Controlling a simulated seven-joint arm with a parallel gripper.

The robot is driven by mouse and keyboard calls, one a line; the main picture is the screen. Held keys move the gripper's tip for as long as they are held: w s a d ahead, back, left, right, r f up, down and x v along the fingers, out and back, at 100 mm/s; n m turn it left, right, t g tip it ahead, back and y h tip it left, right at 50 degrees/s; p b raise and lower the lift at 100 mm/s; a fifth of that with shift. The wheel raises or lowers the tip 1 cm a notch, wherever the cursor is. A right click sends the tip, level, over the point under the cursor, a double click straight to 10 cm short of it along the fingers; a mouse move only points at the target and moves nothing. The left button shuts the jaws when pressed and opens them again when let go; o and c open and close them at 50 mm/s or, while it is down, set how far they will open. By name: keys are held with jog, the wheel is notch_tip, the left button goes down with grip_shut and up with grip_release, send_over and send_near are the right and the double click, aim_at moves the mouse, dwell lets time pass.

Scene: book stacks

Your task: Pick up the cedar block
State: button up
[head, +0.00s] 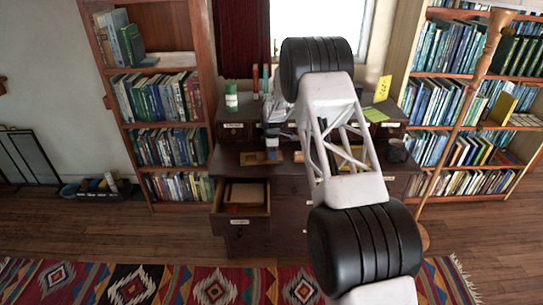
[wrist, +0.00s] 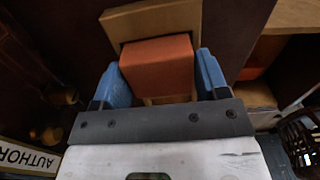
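A reddish-orange block, which looks like the cedar block (wrist: 157,66), is in the middle of the wrist view. My gripper (wrist: 163,80) has one blue finger on each side of it. The block fills nearly all the space between the fingers. I cannot tell whether both fingers press on it. A tan wooden piece (wrist: 152,20) lies just beyond the block. In the head view my gripper (head: 272,145) is small, low over the desk top and partly hidden by my arm. The block cannot be made out clearly there.
The dark desk (head: 290,185) has an open drawer (head: 240,212) at its left front. A green-and-white cylinder (head: 231,98) stands on the desk's raised left part. A mug (head: 397,151) is at the desk's right.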

jog(key=c, duration=0.5)
jog(key=shift+o, duration=0.2)
jog(key=shift+r, duration=0.1)
jog(key=shift+r, duration=1.6)
jog(key=s+d+r, duration=0.1)
jog(key=s+d, duration=0.1)
jog(key=s, duration=1.3)
jog(key=shift+s+d+r, duration=0.2)
jog(key=shift+s+r, duration=0.1)
jog(key=shift+s, duration=0.05)
